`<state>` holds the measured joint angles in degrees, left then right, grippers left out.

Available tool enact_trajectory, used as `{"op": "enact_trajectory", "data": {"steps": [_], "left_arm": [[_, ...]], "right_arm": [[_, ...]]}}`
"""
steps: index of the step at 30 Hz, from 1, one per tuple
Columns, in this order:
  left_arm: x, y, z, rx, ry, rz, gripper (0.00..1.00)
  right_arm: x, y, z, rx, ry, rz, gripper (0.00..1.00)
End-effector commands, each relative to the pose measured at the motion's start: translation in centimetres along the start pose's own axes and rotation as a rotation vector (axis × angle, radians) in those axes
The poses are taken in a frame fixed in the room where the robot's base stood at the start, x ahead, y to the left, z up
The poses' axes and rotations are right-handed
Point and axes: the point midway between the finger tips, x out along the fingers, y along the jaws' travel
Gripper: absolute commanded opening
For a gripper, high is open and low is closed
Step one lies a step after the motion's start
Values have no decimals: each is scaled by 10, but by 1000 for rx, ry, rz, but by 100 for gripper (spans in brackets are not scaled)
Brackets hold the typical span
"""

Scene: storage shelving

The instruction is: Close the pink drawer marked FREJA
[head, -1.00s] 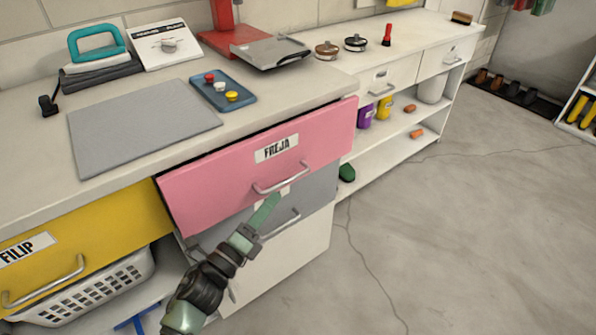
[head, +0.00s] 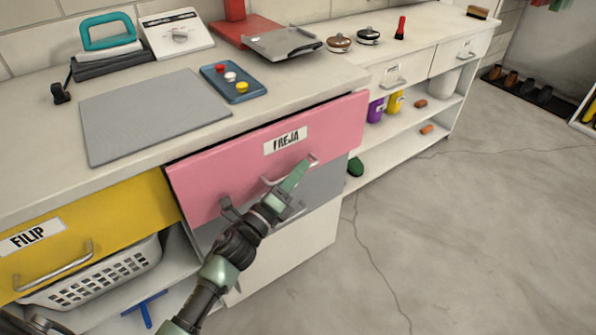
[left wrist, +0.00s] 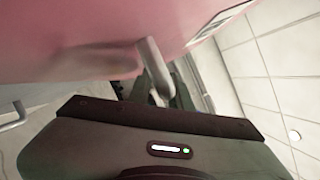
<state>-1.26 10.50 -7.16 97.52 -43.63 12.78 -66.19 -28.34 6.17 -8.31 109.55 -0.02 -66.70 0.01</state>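The pink drawer (head: 220,176) marked FREJA stands out a little from under the counter, with a dark gap along its top edge. A white FREJA label (head: 285,141) is on its front, above a silver bar handle (head: 272,182). My left gripper (head: 296,176) is at the handle, its green fingers overlapping the handle's right part. In the left wrist view the pink front (left wrist: 80,25) fills the upper left and the handle (left wrist: 155,72) reaches down to the dark fingers. Whether the fingers are closed on it is unclear.
A grey drawer (head: 325,184) with its own handle lies just below the pink one. The yellow FILIP drawer (head: 120,215) is at left above a white basket (head: 100,280). A grey mat (head: 150,115) and blue tray (head: 232,82) lie on the counter (head: 280,97). The floor at right is clear.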

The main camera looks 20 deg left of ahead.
Motion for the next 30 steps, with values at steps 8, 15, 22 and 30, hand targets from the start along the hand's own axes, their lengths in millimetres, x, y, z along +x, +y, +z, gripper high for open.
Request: {"op": "enact_trajectory", "data": {"steps": [8, 15, 22, 30], "left_arm": [[0, 0, 0, 0, 0, 0, 0], [0, 0, 0, 0, 0, 0, 0], [-1, 0, 0, 0, 0, 0, 0], [-1, 0, 0, 0, 1, 0, 0]], "right_arm": [[0, 0, 0, 0, 0, -1, 19], [0, 0, 0, 0, 0, -1, 19], [0, 0, 0, 0, 0, 0, 19], [0, 0, 0, 1, 0, 0, 19]]}}
